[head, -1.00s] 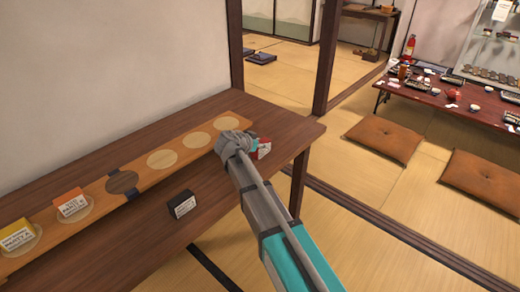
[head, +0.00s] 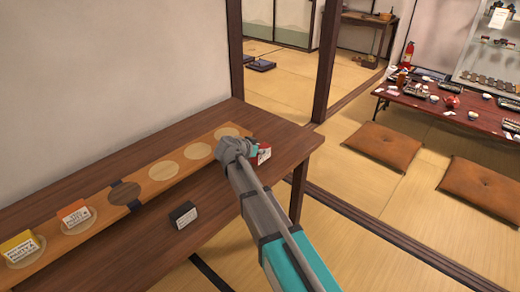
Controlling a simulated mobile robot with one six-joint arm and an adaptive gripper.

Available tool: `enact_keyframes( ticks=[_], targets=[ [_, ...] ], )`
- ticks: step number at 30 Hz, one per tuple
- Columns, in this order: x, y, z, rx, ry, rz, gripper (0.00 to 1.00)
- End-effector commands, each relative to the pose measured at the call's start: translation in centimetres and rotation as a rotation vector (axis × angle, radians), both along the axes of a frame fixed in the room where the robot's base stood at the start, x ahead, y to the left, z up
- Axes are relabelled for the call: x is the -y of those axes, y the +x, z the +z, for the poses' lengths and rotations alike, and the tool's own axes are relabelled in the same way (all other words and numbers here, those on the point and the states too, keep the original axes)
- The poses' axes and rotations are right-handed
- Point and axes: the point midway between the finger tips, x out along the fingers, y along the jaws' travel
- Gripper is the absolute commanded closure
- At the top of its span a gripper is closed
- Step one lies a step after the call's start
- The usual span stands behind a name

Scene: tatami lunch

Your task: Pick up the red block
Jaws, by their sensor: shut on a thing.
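The red block (head: 264,154), with a white label face, shows just right of my gripper (head: 240,152), over the right end of the brown wooden table (head: 285,145). My wrist and arm hide part of it. My gripper is shut on the red block; its fingertips are mostly hidden behind the wrist. I cannot tell whether the block touches the tabletop or is slightly above it.
A long wooden board (head: 100,220) with round spots lies along the table. A yellow block (head: 20,247) and an orange block (head: 74,213) stand on it. A black block (head: 183,215) sits on the table in front. Cushions (head: 383,150) lie on the tatami at right.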

Motion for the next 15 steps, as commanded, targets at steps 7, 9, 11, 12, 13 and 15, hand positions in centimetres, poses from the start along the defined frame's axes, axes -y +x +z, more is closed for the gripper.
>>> enact_keyframes(
  ticks=[7,9,11,12,13,15],
  targets=[
    [-0.3,-2.4,3.5,0.001,-0.001,0.001,0.97],
    [-0.4,-3.1,4.3,0.001,-0.001,0.001,0.97],
    [-0.5,-3.7,5.0,0.001,-0.001,0.001,0.97],
    [-0.6,-4.1,5.5,0.0,-0.002,0.002,0.97],
    [-0.7,-4.4,5.9,0.0,-0.002,0.002,0.97],
    [-0.8,-5.1,6.7,0.0,0.0,0.001,0.97]
  ],
)
